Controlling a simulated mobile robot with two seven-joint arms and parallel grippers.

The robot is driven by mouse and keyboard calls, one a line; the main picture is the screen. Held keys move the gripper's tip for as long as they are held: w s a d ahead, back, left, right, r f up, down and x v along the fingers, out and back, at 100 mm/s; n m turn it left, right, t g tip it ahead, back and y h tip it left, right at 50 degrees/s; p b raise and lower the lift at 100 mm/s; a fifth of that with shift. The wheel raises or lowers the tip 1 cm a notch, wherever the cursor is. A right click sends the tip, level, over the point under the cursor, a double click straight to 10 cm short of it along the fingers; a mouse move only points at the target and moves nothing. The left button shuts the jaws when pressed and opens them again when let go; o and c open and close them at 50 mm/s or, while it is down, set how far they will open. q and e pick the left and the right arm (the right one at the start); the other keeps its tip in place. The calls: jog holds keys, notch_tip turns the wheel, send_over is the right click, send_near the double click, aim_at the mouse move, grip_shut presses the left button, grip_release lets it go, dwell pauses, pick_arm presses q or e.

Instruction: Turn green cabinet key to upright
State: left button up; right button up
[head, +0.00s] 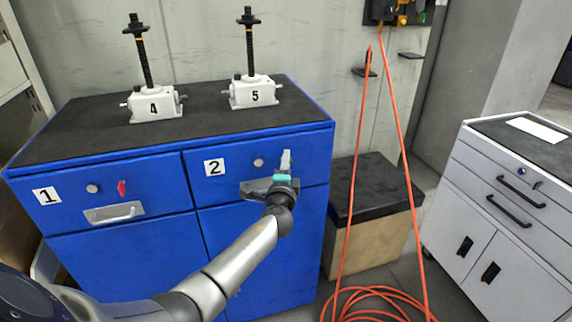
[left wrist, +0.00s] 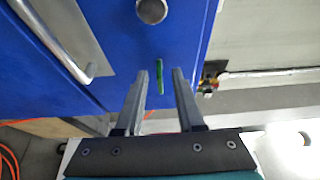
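The green key (left wrist: 160,76) sticks out of the blue face of drawer 2 (head: 223,179). In the left wrist view its long side runs towards the round silver knob (left wrist: 152,10), so it lies roughly sideways along the drawer. My left gripper (head: 286,158) is in front of drawer 2, right of the knob, and hides the key in the head view. In the left wrist view my left gripper (left wrist: 161,72) is open, with one finger on each side of the key and gaps to both. I cannot tell how deep the fingertips reach. My right gripper is not in view.
Drawer 2's handle (left wrist: 82,66) is close below the gripper. Drawer 1 has a red key (head: 121,188) and a handle (head: 114,212). Screw jacks 4 (head: 154,105) and 5 (head: 252,92) stand on top. A black-topped box (head: 375,185) and orange hose (head: 392,120) are to the right.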

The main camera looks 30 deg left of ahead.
pick_arm(q)
jog(key=shift+c, duration=0.2)
grip_shut()
dwell(0.4)
